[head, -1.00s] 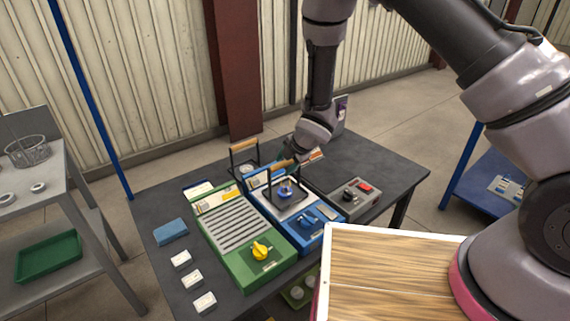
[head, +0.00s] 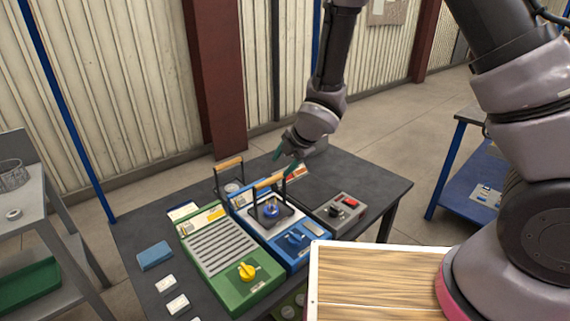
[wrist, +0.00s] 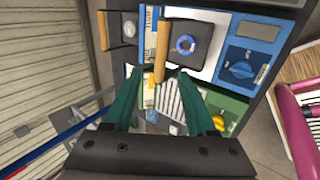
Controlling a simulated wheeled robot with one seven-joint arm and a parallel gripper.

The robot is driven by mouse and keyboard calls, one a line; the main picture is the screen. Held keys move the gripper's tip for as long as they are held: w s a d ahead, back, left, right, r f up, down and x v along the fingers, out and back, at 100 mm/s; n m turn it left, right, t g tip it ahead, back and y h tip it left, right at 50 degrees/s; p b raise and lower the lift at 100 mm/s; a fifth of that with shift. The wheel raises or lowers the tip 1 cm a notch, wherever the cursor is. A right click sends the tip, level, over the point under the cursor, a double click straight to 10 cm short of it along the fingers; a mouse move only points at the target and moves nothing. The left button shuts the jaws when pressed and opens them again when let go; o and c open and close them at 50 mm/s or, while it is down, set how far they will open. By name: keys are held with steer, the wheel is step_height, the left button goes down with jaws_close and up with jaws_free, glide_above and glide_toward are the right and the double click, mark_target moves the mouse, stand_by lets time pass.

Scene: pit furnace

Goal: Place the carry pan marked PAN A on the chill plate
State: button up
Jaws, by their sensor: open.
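A dark carry pan (head: 283,221) with a wooden handle (head: 270,181) sits on the pale top of a blue unit (head: 300,262). A blue ring-shaped piece (head: 271,211) is in it. A second pan with a wooden handle (head: 228,163) stands behind, at the back of the table. No PAN A mark is readable, and I cannot tell which unit is the chill plate. My gripper (head: 285,161) is open and empty, just above the front pan's handle. In the wrist view the handle (wrist: 161,45) reaches between the teal fingertips (wrist: 154,73). Contact is not visible.
A green slatted unit (head: 222,247) with a yellow knob stands left of the blue unit. A grey control box (head: 342,209) with a red button stands right. A blue block (head: 154,255) and white blocks (head: 177,304) lie at left. The table's back right is clear.

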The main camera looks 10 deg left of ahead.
steer(key=w+d+r+m+t+h, duration=0.2)
steer(key=w+d+r+m+h, duration=0.15)
steer(key=d+r+m, duration=1.45)
steer(key=s+d+r+m, duration=1.3)
steer(key=s+d+r, duration=0.2)
steer(key=s, duration=0.2)
steer(key=shift+s+d+r+m+t, duration=0.15)
steer(key=shift+s+r+m+t, duration=0.15)
steer(key=shift+r+m, duration=0.1)
steer(key=shift+w+y, duration=0.1)
steer(key=shift+y, duration=0.15)
